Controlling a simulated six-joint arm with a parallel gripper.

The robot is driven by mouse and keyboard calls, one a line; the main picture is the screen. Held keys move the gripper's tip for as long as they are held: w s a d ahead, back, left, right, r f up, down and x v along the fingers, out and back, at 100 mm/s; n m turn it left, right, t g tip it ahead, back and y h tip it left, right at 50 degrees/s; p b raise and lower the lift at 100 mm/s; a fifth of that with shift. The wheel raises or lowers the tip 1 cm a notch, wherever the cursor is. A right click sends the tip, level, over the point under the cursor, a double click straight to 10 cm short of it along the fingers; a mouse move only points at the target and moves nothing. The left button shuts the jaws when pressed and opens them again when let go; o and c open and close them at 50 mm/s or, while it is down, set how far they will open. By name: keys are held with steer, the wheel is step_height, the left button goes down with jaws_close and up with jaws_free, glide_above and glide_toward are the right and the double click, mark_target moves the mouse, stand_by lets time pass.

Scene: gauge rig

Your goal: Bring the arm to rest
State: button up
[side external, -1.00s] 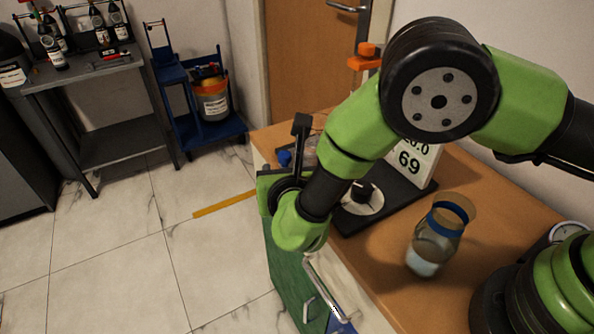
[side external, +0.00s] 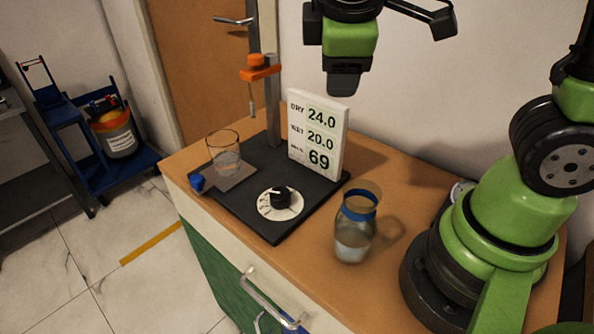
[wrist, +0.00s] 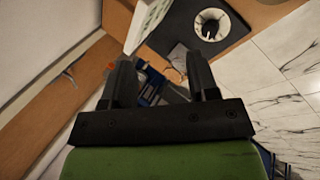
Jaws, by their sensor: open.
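My gripper (wrist: 162,68) is open in the wrist view, its two black fingers well apart. Nothing is held between them; only background shows in the gap. In the side view, the end part of my arm is raised at the top of the picture, above and behind the display board (side external: 318,140). It is partly cut off by the top edge. It is clear of the bench (side external: 425,165) and touches nothing that I can see. The fingertips cannot be clearly made out there.
A dark rig base (side external: 245,205) carries a dial (side external: 281,202), a glass beaker (side external: 224,160) and a stand with an orange clamp (side external: 260,70). A jar with a blue band (side external: 356,235) stands between rig and my base. A blue cart (side external: 78,150) is at left.

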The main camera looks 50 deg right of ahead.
steer(key=s+a+r+m+t+y, duration=0.2)
steer(key=s+r+m+t+y, duration=0.2)
steer(key=s+m, duration=0.6)
steer(key=shift+s+r+m+y, duration=0.35)
steer(key=shift+r+m+y, duration=0.1)
steer(key=shift+m+y, duration=0.65)
